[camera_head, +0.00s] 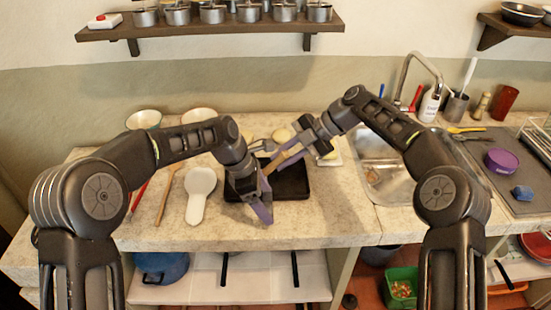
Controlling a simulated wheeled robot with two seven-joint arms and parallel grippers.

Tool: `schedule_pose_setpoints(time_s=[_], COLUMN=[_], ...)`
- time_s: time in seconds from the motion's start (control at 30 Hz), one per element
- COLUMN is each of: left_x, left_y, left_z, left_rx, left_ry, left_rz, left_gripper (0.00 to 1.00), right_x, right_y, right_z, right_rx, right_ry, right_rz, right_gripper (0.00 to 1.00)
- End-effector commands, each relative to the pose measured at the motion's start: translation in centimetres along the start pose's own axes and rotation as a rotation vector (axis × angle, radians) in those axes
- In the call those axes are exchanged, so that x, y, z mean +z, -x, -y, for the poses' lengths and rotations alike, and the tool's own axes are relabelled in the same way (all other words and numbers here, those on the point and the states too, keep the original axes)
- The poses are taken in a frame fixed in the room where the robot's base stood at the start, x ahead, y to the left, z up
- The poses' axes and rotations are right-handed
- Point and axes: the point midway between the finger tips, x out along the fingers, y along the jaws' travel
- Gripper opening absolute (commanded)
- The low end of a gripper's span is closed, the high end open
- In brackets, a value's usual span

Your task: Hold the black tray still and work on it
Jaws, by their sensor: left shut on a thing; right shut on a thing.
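The black tray (291,188) lies flat on the stone counter, left of the sink. My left gripper (265,207) is at the tray's front left side, fingers pointing down, shut on the tray's edge; its hand hides that corner. My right gripper (279,160) reaches in from the upper right over the back of the tray. Its purple fingers are shut on a thin tan thing (291,153), mostly hidden between them. I cannot tell what that thing is.
A white spoon rest (200,193) and a wooden spoon (168,192) lie left of the tray. Two bowls stand at the back left. The sink (385,180) is on the right. A shelf with several pots (212,14) hangs above.

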Motion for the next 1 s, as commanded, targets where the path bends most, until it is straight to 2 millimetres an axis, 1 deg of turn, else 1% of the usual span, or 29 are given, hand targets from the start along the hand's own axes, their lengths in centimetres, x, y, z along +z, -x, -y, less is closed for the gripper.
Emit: schedule_pose_setpoints(time_s=[0.37, 0.47, 0.8, 1.0], left_x=[0.0, 0.0, 0.0, 0.0], left_y=[-0.1, -0.1, 0.0, 0.0], left_z=[0.0, 0.0, 0.0, 0.0], left_rx=[-0.001, -0.001, -0.001, -0.001], left_ry=[0.0, 0.0, 0.0, 0.0], left_rz=[-0.001, -0.001, -0.001, -0.001], left_gripper=[0.16, 0.16, 0.16, 0.16], right_x=[0.1, 0.3, 1.8, 1.9], right_y=[0.2, 0.5, 2.5, 2.8], right_z=[0.1, 0.3, 1.7, 1.9], right_rx=[0.0, 0.0, 0.001, 0.0], right_ry=[0.0, 0.0, 0.0, 0.001], right_rz=[0.0, 0.0, 0.0, 0.0], right_gripper=[0.0, 0.0, 0.0, 0.0])
